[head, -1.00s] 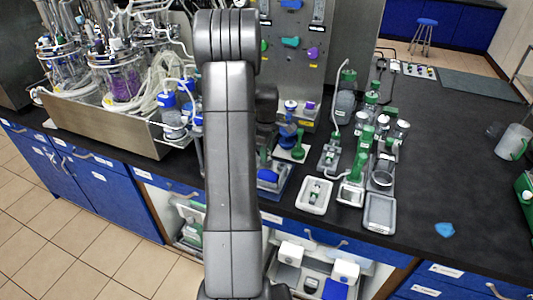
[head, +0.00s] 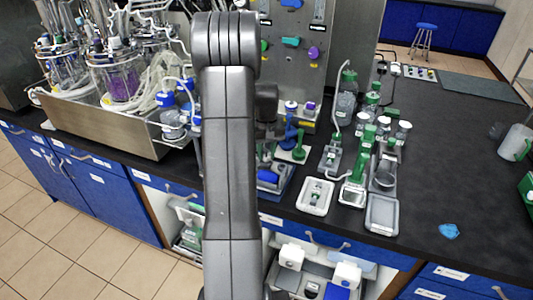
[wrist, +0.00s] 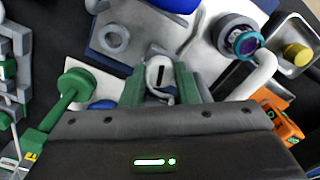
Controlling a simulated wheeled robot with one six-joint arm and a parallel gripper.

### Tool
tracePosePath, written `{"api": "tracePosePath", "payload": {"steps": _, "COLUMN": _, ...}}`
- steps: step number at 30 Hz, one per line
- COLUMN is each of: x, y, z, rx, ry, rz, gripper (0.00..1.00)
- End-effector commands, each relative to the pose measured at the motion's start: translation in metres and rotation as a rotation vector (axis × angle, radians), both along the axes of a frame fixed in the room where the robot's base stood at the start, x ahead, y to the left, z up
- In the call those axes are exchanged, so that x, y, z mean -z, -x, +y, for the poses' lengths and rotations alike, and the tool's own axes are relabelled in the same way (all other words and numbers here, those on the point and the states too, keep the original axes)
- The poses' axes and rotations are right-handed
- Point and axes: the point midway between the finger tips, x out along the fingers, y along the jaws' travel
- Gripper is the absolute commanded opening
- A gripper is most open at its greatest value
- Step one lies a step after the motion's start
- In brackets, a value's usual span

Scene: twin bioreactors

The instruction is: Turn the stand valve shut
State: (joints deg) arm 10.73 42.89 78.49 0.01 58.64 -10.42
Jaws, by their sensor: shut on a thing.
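In the wrist view my gripper (wrist: 160,85) has its two green fingers closed on a small pale grey part with a dark slot, which looks like the stand valve (wrist: 158,68). The fingers press on it from the left and right, and their bases are hidden by the gripper body. A pale stand plate (wrist: 112,58) with a grey ring lies just beyond it. A stand with a blue part (head: 268,176) shows just right of the arm.
In the wrist view a green-handled tool (wrist: 72,88) lies left, and a teal and purple knob (wrist: 243,41) and orange part (wrist: 285,122) lie right. In the head view, bottles and grey trays (head: 382,215) stand right of the arm.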

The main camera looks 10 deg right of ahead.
Motion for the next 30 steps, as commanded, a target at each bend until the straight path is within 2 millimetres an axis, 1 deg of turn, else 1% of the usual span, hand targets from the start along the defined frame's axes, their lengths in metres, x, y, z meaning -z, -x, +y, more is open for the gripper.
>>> {"api": "tracePosePath", "payload": {"steps": 6, "x": -0.0005, "y": -0.0006, "z": -0.0001, "rx": 0.164, "ry": 0.001, "rz": -0.002, "gripper": 0.05}}
{"api": "tracePosePath", "payload": {"steps": 13, "x": -0.0009, "y": -0.0008, "z": -0.0001, "rx": 0.279, "ry": 0.001, "rz": -0.003, "gripper": 0.05}}
{"api": "tracePosePath", "payload": {"steps": 21, "x": -0.0012, "y": -0.0009, "z": -0.0001, "rx": 0.337, "ry": 0.001, "rz": -0.003, "gripper": 0.05}}
{"api": "tracePosePath", "payload": {"steps": 30, "x": -0.0013, "y": -0.0009, "z": -0.0001, "rx": 0.344, "ry": 0.0, "rz": -0.003, "gripper": 0.05}}
